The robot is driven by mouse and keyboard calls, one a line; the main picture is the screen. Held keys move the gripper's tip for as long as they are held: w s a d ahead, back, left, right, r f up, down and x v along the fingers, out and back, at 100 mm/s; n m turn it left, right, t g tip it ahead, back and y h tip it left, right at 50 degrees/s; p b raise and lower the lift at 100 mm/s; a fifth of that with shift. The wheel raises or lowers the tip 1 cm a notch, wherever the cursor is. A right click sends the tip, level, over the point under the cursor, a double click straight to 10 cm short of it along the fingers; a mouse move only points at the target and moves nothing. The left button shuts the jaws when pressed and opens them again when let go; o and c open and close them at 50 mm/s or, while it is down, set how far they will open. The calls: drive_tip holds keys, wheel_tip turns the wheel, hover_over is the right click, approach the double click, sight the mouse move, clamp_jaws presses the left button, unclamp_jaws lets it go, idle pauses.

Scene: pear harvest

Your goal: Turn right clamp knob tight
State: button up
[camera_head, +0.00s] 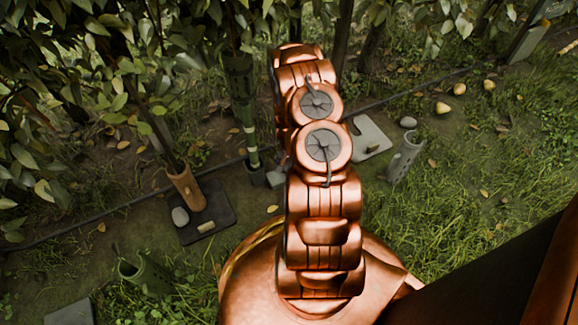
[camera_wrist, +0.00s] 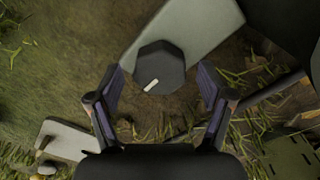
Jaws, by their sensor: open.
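In the wrist view a dark, many-sided knob (camera_wrist: 159,62) with a short pale mark near its lower edge sits at one end of a grey-green plate (camera_wrist: 200,25). My gripper (camera_wrist: 158,78) is open, with one dark finger to the left of the knob and the other to its right. Both fingers look apart from the knob, with a gap on each side. I cannot tell how far above it they are. In the head view my copper arm hides the gripper, and I cannot make out the knob there.
In the head view a brown post (camera_head: 186,188) stands on a dark mat (camera_head: 213,214) at the left. A grey perforated cylinder (camera_head: 403,158) and a pale plate (camera_head: 371,138) are right of my arm. Several pears (camera_head: 442,108) lie farther back. Grass at right is open.

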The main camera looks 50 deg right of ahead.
wheel_tip(320, 180, up, 12)
idle(0.9)
drive_tip(key=shift+a, duration=0.1)
idle(0.5)
